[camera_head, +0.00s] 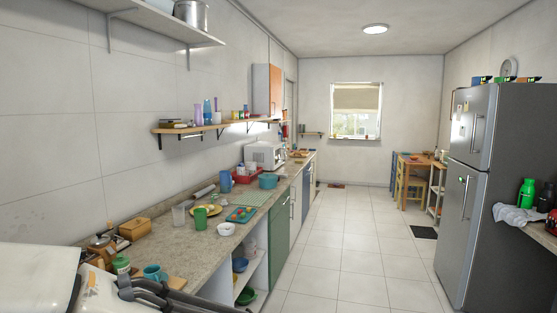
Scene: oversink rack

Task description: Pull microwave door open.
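A white microwave (264,155) stands far off on the left counter, close to the wall. It is small in the head view, and I cannot make out whether its door is shut or ajar. Part of my own body shows at the lower left, close to the camera. Neither gripper can be made out in this view. Nothing of mine is near the microwave.
The long counter (170,254) on the left holds cups, a teal pot (268,181), a red rack (247,175) and a green mat (251,197). A grey fridge (487,190) stands right. The tiled floor (345,235) between them is clear.

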